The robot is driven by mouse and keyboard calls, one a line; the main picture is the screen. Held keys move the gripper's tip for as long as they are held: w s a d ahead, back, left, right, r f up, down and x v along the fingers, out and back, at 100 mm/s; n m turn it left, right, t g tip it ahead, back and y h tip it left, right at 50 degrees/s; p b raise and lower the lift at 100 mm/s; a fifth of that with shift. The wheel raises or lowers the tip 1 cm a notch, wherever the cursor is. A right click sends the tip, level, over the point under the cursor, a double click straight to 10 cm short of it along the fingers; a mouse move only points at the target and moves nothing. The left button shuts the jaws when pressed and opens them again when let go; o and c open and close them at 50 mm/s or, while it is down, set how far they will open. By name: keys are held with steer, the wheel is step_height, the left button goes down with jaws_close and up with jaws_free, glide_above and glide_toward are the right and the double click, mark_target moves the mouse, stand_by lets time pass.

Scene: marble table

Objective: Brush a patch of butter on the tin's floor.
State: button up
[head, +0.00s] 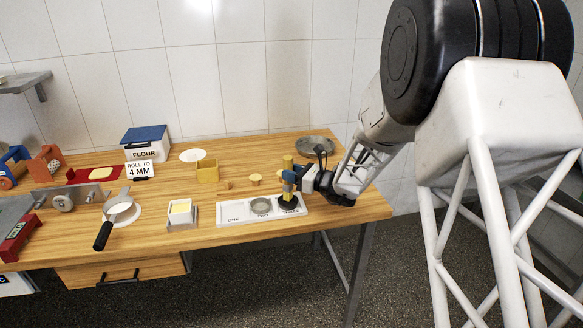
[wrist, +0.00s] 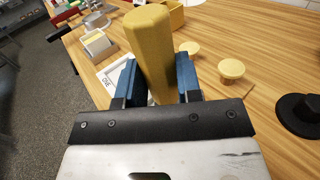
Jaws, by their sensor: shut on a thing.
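My gripper (head: 289,181) is shut on a thick yellow handle (head: 288,162), which stands roughly upright between the blue fingers. In the wrist view the handle (wrist: 150,45) rises between the fingertips (wrist: 157,76); its lower end is hidden. In the head view it is over the dark round tin (head: 290,202) at the THREE end of a white labelled strip (head: 236,219). I cannot tell whether the handle's lower end touches the tin's floor. A grey round tin (head: 261,206) sits at TWO. Pale yellow butter (head: 180,207) lies in a white box (head: 190,220) left of the strip.
Behind the strip are wooden knobs (head: 255,179) and a yellow box (head: 208,173). The table's right end (head: 375,207) is clear.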

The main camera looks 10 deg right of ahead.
steer(key=shift+f, duration=0.6)
steer(key=shift+f, duration=0.8)
stand_by(1.7)
steer(key=shift+s+d, duration=0.1)
steer(key=shift+s+d, duration=0.15)
steer(key=shift+d, duration=0.05)
steer(key=shift+a+r, duration=0.1)
steer(key=shift+w+a+r, duration=0.1)
steer(key=shift+w+a, duration=0.35)
stand_by(0.5)
steer(key=shift+s+d, duration=0.45)
steer(key=shift+d, duration=0.1)
